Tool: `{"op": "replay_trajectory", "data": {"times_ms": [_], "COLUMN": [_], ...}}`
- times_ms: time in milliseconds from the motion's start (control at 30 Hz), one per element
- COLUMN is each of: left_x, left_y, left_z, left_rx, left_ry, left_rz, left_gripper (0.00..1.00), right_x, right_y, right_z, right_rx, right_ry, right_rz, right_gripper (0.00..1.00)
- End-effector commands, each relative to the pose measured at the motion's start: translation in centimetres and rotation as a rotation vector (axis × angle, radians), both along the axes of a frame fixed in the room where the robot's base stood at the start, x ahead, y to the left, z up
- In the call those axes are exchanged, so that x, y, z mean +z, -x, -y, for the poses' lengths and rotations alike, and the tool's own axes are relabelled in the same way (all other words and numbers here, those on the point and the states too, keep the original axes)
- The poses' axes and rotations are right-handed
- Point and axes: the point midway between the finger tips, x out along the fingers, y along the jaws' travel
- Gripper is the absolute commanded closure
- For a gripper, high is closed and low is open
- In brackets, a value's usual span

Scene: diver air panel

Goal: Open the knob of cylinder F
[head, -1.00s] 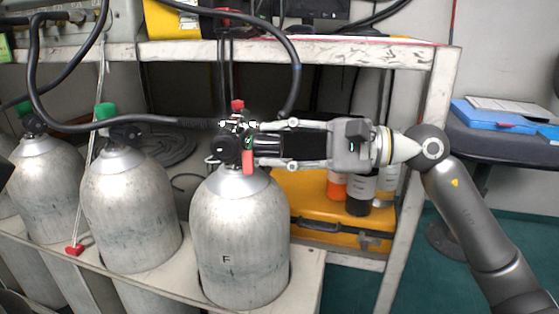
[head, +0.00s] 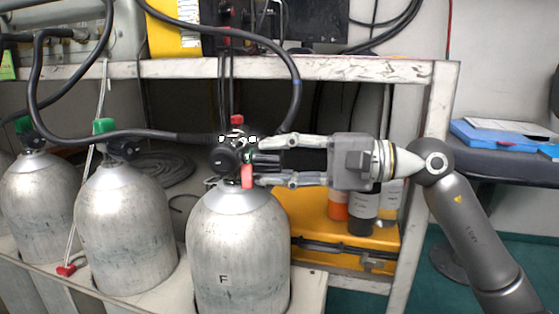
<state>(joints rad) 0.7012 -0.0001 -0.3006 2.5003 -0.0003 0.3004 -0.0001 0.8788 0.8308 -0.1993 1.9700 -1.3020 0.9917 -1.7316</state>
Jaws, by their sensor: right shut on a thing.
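Cylinder F (head: 238,255) is a silver tank marked F, upright in the rack in the head view's lower middle. Its valve (head: 224,160) has black fittings, a red cap on top and a red tag hanging in front. My right gripper (head: 262,160) reaches in from the right, level with the valve. Its two fingers are shut on the black knob (head: 265,160) on the right side of the valve, one finger above and one below it. The knob is partly hidden by the fingers. My left gripper is not in view.
Two more silver cylinders with green caps (head: 104,126) stand at left. A black hose (head: 110,137) arcs over the valve. A white shelf edge (head: 350,70) runs above my gripper. A yellow case (head: 340,240) and bottles (head: 363,208) sit behind, below my right gripper.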

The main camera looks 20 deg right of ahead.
Motion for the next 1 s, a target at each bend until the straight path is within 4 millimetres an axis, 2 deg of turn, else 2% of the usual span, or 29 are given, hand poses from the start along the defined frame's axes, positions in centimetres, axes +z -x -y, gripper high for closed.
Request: {"op": "replay_trajectory", "data": {"times_ms": [67,100,267,667,767,1000], "left_x": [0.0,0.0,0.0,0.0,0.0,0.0], "left_y": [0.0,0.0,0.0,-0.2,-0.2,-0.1], "left_z": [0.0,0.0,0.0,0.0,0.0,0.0], "left_rx": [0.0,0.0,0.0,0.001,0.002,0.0], "left_ry": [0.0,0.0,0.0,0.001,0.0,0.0], "left_rz": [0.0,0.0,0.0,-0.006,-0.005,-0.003], "left_gripper": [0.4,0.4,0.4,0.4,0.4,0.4], "right_x": [-0.1,-0.1,-0.1,-0.1,0.0,0.1], "right_y": [0.1,0.0,0.0,0.2,0.7,2.8], "right_z": [-0.1,-0.1,-0.1,0.5,1.6,6.1], "right_rx": [0.001,0.001,0.001,-0.002,-0.004,-0.005], "right_ry": [0.003,0.003,0.002,0.001,0.0,0.001], "right_rz": [0.001,0.001,0.0,-0.001,-0.003,-0.005], "right_gripper": [0.89,0.64,0.44,0.42,0.42,0.42]}}
